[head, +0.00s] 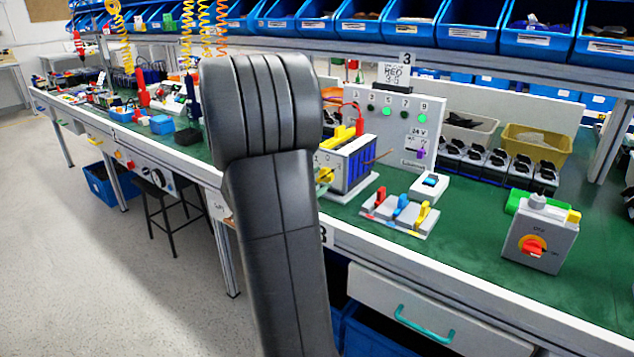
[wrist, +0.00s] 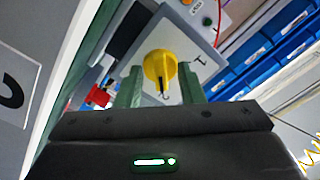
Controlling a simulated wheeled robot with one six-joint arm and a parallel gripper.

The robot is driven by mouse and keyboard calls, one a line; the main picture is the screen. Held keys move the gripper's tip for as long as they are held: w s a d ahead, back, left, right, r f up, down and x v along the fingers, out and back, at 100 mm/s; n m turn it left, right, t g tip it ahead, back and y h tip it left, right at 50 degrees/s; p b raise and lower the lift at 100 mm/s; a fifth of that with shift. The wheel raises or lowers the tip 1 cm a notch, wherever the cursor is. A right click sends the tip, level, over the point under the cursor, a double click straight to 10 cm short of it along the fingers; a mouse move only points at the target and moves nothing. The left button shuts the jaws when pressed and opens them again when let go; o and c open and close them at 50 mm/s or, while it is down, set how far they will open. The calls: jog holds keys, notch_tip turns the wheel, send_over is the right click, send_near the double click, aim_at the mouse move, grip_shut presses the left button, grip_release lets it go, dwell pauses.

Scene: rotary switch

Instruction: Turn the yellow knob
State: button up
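The yellow knob (wrist: 160,66) is on a light grey plate (wrist: 203,58) with dark marks, near the top middle of the wrist view. My gripper (wrist: 161,72) is open, with one greenish finger on each side of the knob. The fingertips look close to the knob's sides; I cannot tell whether they touch it. In the head view my arm hides the gripper. A yellow part (head: 325,175) shows at my arm's right edge, on the front of a box with blue sides (head: 357,164); it looks like the same knob, partly covered.
The green-topped workbench (head: 470,262) holds a numbered panel (head: 408,125), a block with coloured levers (head: 400,214) and a grey box with a red switch (head: 537,240). Blue bins (head: 470,22) line the shelf behind. A red part (wrist: 98,98) lies left of the knob in the wrist view.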

jog(key=p+v, duration=0.1)
jog(key=v, duration=1.2)
jog(key=shift+s+a+p, duration=0.25)
jog(key=shift+s+p, duration=0.1)
jog(key=b+x, duration=0.1)
jog(key=x, duration=1.3)
jog(key=shift+b, duration=0.35)
